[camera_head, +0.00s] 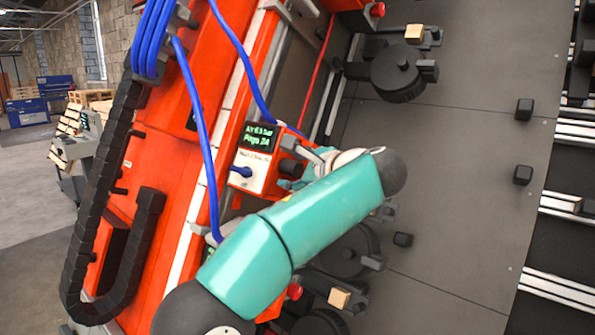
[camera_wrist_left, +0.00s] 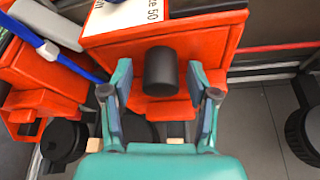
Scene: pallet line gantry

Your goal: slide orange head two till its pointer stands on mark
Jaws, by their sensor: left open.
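An orange head (camera_head: 262,158) with a small lit display and a white label sits on the orange gantry beam in the head view; I cannot read its number with certainty. In the left wrist view the orange head (camera_wrist_left: 200,45) fills the upper middle, and a black cylindrical knob (camera_wrist_left: 160,72) sticks out of it. My left gripper (camera_wrist_left: 161,85) is open, one finger on each side of the knob, with gaps visible. In the head view my left gripper (camera_head: 305,172) is at the head's right side, partly hidden by my arm. No pointer or mark can be made out.
Blue hoses (camera_head: 200,125) run down to the head. A black cable chain (camera_head: 95,190) hangs at left. Black round discs (camera_head: 398,75) and wooden blocks (camera_head: 340,298) lie along the beam's right side. Grey panels (camera_head: 460,150) with small black blocks (camera_head: 523,175) spread to the right.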

